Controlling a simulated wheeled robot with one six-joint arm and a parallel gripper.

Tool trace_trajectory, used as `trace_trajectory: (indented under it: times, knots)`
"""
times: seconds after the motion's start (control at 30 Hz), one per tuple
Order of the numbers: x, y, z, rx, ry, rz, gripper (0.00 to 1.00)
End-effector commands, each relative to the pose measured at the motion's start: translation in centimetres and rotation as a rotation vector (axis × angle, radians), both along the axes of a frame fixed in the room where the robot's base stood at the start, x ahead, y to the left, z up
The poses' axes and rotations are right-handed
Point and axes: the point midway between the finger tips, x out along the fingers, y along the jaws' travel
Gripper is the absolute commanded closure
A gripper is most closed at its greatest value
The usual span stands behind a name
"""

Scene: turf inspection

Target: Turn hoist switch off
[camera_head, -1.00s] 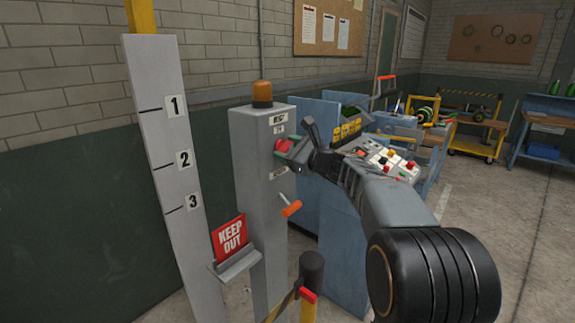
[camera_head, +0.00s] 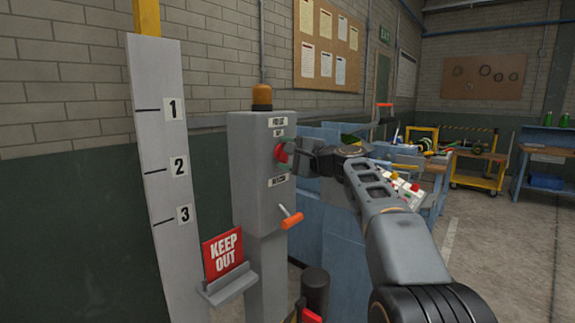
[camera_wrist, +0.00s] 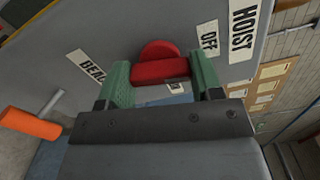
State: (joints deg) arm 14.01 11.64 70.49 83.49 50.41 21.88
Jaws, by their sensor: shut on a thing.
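The hoist switch is a red knob (camera_head: 281,153) on the front face of a grey control post (camera_head: 255,215). In the wrist view the knob (camera_wrist: 160,66) sits between the two green fingers of my gripper (camera_wrist: 162,78), which are shut on it. The HOIST label (camera_wrist: 243,28) and the OFF label (camera_wrist: 208,38) lie to the right of the knob there. A small mark below the knob is too small to read. In the head view my gripper (camera_head: 290,156) reaches the knob from the right and partly hides it.
An orange lever (camera_head: 291,219) sticks out below the knob, beside a partly hidden label beginning BEAC (camera_wrist: 86,66). An amber beacon (camera_head: 262,97) tops the post. A KEEP OUT sign (camera_head: 222,255) and a numbered white board (camera_head: 165,170) stand left. Blue cabinets (camera_head: 325,225) are behind my arm.

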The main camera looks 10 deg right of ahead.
Motion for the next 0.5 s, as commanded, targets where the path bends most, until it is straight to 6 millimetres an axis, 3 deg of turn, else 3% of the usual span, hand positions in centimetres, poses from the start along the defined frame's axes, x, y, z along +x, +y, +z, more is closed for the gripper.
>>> trace_trajectory:
  times: [0.5]
  knots:
    - [0.03,0.04,-0.18,-0.167,-0.119,0.002,0.64]
